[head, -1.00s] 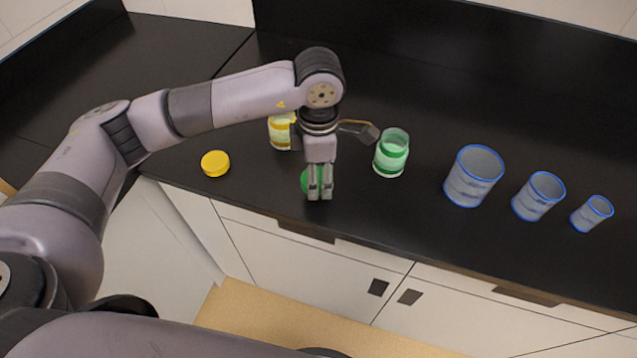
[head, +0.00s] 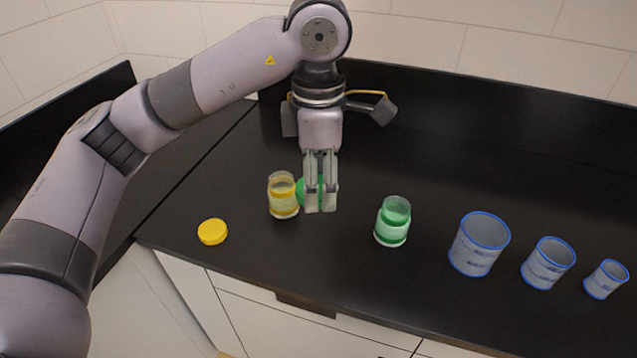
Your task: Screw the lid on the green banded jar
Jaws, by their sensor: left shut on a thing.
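The green banded jar (head: 393,222) stands upright and open on the dark counter, right of my left gripper. My left gripper (head: 320,205) points down and is shut on the green lid (head: 301,191), which shows partly behind and left of the fingers. The lid is held above the counter, apart from the jar and to its left. The fingers hide much of the lid. My right gripper is not in view.
A yellow banded jar (head: 283,196) stands just left of the held lid. A yellow lid (head: 212,232) lies on the counter. Blue-rimmed beakers, large (head: 479,245), medium (head: 548,264) and small (head: 606,279), stand to the right. The counter (head: 420,150) behind the jars is clear.

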